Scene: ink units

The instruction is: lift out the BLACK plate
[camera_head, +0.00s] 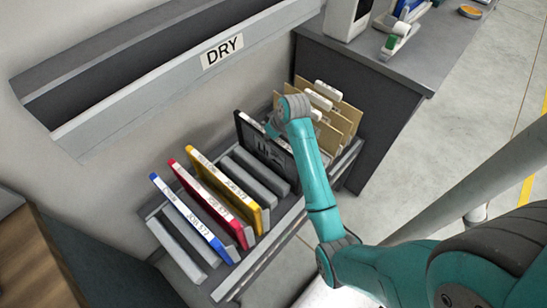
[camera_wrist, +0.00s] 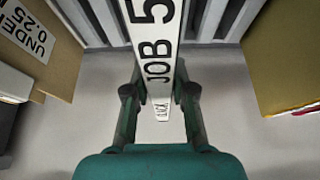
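The black plate (camera_head: 262,150) stands on edge in the rack, between the tan cards and an empty stretch of slots. Its white top edge, printed "JOB 5" (camera_wrist: 157,50), runs down the middle of the wrist view. My gripper (camera_head: 272,125) is at the plate's top edge. In the wrist view, my gripper's fingers (camera_wrist: 159,75) lie one on each side of this edge, close against it with no clear gap, and look shut on it. The arm hides part of the plate in the head view. The plate's lower part is hidden in the wrist view.
Yellow (camera_head: 225,178), red (camera_head: 208,205) and blue (camera_head: 192,218) plates stand to the left in the rack (camera_head: 262,248). Tan cards (camera_head: 340,115) stand just right of the black plate. A dark cabinet (camera_head: 350,85) is behind; a wall sign (camera_head: 222,51) reads "DRY".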

